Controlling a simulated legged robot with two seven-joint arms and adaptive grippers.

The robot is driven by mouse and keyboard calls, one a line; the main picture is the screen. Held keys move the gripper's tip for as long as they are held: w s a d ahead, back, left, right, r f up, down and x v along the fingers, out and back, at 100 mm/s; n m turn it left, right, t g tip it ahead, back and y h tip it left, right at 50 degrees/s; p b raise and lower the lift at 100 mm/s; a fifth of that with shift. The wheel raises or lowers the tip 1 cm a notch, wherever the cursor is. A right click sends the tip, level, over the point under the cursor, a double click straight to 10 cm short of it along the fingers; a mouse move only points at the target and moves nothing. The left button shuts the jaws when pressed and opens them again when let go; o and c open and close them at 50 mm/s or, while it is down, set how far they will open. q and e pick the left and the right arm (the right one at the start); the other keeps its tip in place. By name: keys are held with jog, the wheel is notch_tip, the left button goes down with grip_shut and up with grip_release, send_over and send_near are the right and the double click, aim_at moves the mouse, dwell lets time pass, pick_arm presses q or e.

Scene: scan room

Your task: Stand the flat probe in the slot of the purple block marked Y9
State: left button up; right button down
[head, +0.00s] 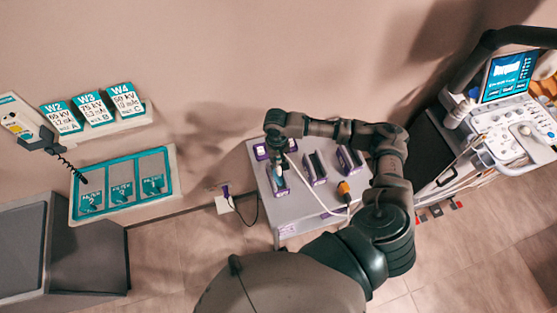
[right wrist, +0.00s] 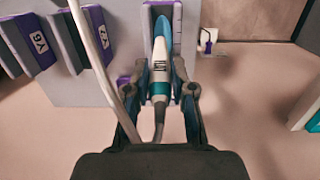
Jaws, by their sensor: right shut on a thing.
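My right gripper (head: 278,165) reaches down over the left part of the grey table. In the right wrist view my right gripper (right wrist: 160,85) is shut on the probe (right wrist: 159,62), which has a white body, a teal head and a grey cable. The probe's head overlaps a purple block (right wrist: 177,20) with a grey upright face; I cannot tell whether it is in the slot. That block's label is hidden. To its left stand a purple block (right wrist: 97,38), its label partly covered by a pale cable, and one whose label looks like Y6 (right wrist: 40,40). My left gripper is not in view.
Other purple blocks (head: 314,168) (head: 350,158) stand on the grey table (head: 300,212). A yellow-orange item (head: 344,191) lies at its front right, with a white cable. An ultrasound console (head: 510,130) stands at the right. A teal-framed panel (head: 124,187) is at the left.

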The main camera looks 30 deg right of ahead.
aim_at(279, 168)
jog(key=shift+f+b, duration=0.6)
jog(key=shift+f, duration=0.05)
jog(key=shift+a+f+p, duration=0.1)
jog(key=shift+f+p, duration=0.2)
jog(key=shift+f, duration=0.4)
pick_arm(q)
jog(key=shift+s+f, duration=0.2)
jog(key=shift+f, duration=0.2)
pick_arm(e)
jog(key=shift+f, duration=0.85)
pick_arm(q)
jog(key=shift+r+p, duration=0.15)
jog(key=shift+p, duration=0.15)
pick_arm(e)
jog(key=shift+f, duration=0.25)
jog(key=c, duration=0.9)
grip_release()
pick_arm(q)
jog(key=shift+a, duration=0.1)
pick_arm(e)
jog(key=r, duration=0.8)
jog(key=w+r, duration=0.1)
jog(key=r, duration=0.2)
jog(key=shift+r, duration=0.4)
